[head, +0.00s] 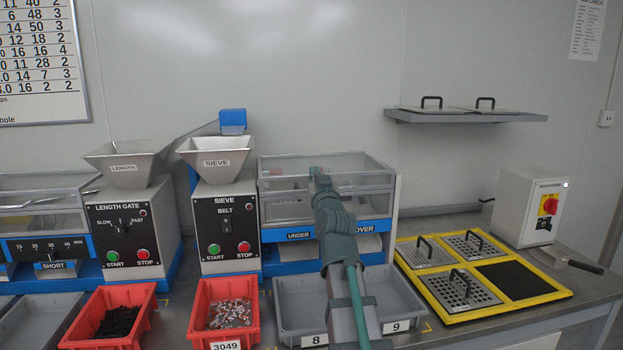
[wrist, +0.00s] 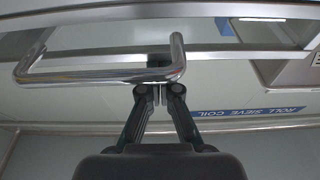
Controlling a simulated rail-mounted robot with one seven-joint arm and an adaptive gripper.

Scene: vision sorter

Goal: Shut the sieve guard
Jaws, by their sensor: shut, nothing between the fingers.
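The sieve guard (head: 280,187) is a clear, grey-framed cover on the sieve machine (head: 228,222), right of its control panel. I cannot tell for sure how far open it stands. My gripper (head: 316,175) is at the guard in the head view, with my arm hiding part of its front. In the wrist view a chrome bar handle (wrist: 90,76) crosses the picture. My gripper (wrist: 160,92) is shut and empty, its fingers close together by the right end of that bar. I cannot tell whether they touch it.
The sieve hopper (head: 216,152) stands left of the guard. Grey trays (head: 300,312) and a red bin (head: 226,311) sit in front. A yellow-framed plate rack (head: 482,274) and a switch box (head: 532,210) stand at right. A wall shelf (head: 466,115) hangs above.

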